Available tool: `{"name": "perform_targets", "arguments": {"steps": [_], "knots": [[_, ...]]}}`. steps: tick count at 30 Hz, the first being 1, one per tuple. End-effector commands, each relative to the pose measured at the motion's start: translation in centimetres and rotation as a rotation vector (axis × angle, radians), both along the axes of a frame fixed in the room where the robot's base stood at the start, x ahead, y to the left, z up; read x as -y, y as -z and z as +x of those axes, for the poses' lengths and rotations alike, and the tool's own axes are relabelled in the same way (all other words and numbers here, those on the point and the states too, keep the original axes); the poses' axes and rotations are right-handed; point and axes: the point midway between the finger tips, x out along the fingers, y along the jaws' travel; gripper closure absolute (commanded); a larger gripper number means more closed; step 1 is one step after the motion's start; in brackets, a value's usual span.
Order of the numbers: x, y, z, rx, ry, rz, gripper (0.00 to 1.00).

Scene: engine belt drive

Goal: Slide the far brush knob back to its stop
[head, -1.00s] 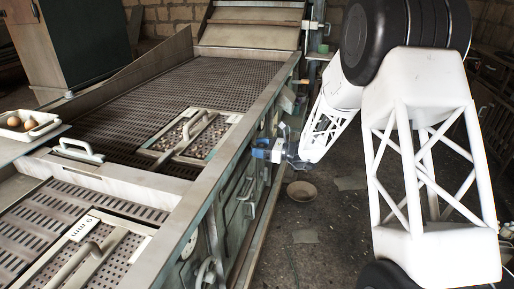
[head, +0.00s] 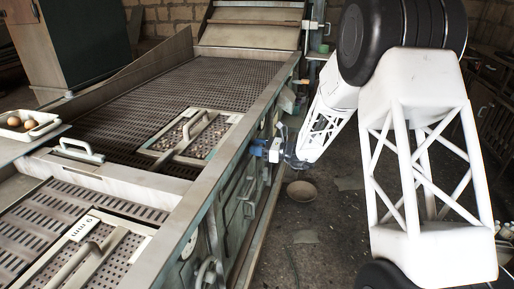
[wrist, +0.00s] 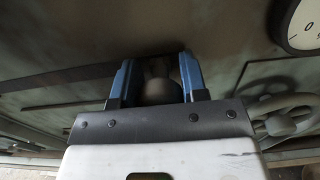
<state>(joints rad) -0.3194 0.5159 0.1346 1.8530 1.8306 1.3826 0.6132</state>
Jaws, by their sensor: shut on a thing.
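My gripper (head: 257,148) is at the right side of the long screen machine (head: 226,128), against its side wall below the top rail. In the wrist view its two blue fingers (wrist: 158,80) stand on either side of a dark rounded knob (wrist: 158,90), shut on it. The knob's lower part is hidden by the gripper's grey plate. In the head view the fingers and wrist cover the knob, so its travel and any stop cannot be made out.
A round white dial (wrist: 302,25) and a grey handwheel (wrist: 284,115) are right of the gripper in the wrist view. In the head view a bowl (head: 302,189) lies on the floor under the arm. A tray with eggs (head: 28,126) sits at the far left.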

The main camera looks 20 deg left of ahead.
Motion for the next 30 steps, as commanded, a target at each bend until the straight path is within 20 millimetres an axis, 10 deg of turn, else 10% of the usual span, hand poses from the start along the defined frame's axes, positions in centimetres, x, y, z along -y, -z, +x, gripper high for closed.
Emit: {"name": "perform_targets", "arguments": {"steps": [14, 30], "knots": [[0.0, 0.0, -3.4, -0.001, -0.001, -0.001, 1.00], [0.0, 0.0, -13.5, -0.002, -0.001, -0.001, 1.00]]}}
